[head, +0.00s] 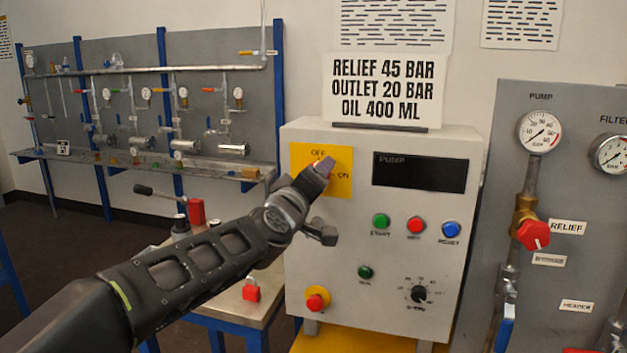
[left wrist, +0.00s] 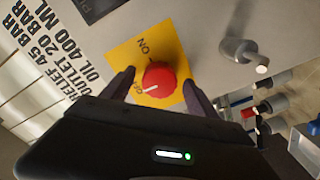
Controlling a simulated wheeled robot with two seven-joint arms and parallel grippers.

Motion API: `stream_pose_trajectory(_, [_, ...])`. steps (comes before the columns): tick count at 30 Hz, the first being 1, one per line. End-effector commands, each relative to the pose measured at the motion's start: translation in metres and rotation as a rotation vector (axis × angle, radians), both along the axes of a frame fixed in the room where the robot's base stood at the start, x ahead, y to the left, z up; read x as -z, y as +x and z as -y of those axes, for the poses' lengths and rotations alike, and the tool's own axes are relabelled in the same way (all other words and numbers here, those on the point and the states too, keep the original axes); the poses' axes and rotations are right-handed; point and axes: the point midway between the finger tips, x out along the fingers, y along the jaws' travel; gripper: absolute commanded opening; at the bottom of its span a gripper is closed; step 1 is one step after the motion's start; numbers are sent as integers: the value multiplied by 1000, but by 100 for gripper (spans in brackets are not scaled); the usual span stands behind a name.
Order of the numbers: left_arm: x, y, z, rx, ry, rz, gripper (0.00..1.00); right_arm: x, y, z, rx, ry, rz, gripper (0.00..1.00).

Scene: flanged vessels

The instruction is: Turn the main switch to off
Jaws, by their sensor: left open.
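The main switch is a red knob (left wrist: 160,78) on a yellow plate (head: 341,160), at the upper left of the grey control box. In the left wrist view its white pointer mark faces left, toward the OFF label. In the head view my left gripper (head: 323,167) covers most of the knob; OFF shows above and ON to the right. In the left wrist view my left gripper (left wrist: 158,87) is open, with one finger on either side of the knob. Whether the fingers touch it I cannot tell. My right gripper is not in view.
The control box (head: 440,145) also has a dark display (head: 419,172), green, red and blue buttons, a dial (head: 419,294) and a red stop button (head: 317,299). A gauge panel with a red relief valve (head: 532,235) stands at right. A bench (head: 250,309) is below my arm.

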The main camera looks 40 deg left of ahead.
Motion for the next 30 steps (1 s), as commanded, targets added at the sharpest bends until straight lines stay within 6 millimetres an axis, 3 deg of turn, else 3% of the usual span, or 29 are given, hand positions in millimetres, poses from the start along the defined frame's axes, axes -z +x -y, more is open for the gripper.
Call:
stream_pose_trajectory(10, [-1,-6,2,-1,1,0,68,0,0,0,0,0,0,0])
stream_pose_trajectory(22, [-1,-61,20,-2,1,1,68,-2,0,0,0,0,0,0])
stream_pose_trajectory(30, [0,-74,26,0,1,0,68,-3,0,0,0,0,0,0])
